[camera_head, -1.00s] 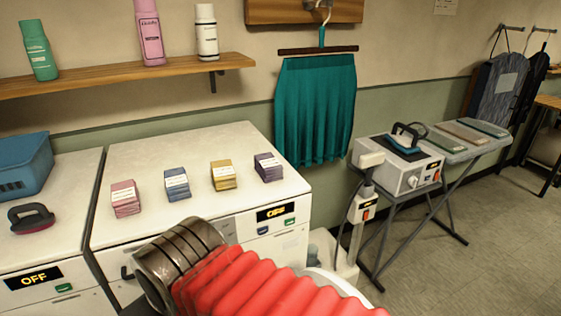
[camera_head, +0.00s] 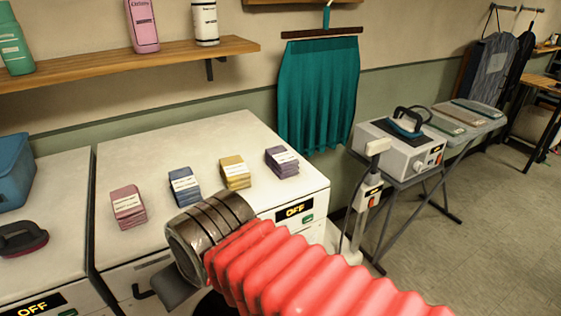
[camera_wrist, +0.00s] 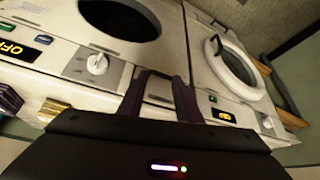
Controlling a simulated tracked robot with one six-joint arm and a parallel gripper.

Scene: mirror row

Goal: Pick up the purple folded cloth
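The purple folded cloth (camera_head: 282,162), a small stack with a white label band, lies at the right end of a row of folded cloths on the white machine top (camera_head: 215,133). A dark purple stack (camera_wrist: 9,100), seemingly the same cloth, shows at the left edge of the wrist view. My gripper (camera_wrist: 160,86) has its two dark fingers apart with nothing held between them, facing the machine fronts. It is away from the cloths. In the head view my red-sleeved arm crosses the lower middle, and the fingers cannot be made out.
Yellow (camera_head: 235,172), blue (camera_head: 185,185) and pink (camera_head: 128,206) folded cloths stand left of the purple one. A teal hanging cloth (camera_head: 318,95) is behind it. A shelf (camera_head: 130,64) with bottles runs above. A steam iron unit (camera_head: 400,150) stands right.

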